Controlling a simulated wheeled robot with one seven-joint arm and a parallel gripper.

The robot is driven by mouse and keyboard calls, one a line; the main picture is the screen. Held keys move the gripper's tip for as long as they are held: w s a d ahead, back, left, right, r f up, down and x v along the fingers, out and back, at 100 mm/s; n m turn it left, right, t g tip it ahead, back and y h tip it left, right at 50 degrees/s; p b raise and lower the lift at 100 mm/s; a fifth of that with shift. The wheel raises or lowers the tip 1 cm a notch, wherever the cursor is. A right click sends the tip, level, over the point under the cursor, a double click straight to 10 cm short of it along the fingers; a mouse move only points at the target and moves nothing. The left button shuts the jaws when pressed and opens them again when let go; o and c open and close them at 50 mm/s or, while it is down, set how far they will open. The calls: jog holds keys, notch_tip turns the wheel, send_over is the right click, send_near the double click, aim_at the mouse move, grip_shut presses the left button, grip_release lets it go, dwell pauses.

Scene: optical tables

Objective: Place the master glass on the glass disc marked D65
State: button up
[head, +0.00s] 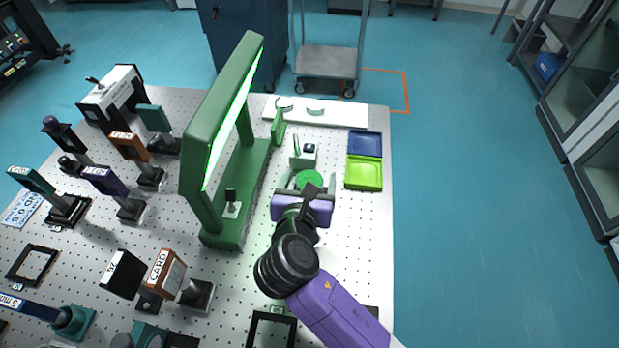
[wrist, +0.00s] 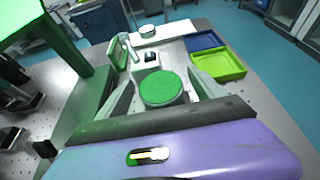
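My gripper (head: 307,182) is above the perforated table with its fingers spread wide. A round green-topped disc (head: 309,180) lies between the fingers. In the wrist view the same disc (wrist: 163,88) sits on a grey round body, with narrow gaps to the fingers, and I see no clear contact. No D65 mark is readable, and I cannot tell which piece is the master glass.
A tall green lamp frame (head: 222,110) stands left of my gripper. A blue tray (head: 365,144) and a lime tray (head: 364,173) lie to its right. A small block with a dark top (head: 309,149) stands behind it. Several labelled holders crowd the left.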

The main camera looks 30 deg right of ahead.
jog(key=shift+r, duration=0.15)
jog(key=v, duration=1.2)
dwell(0.4)
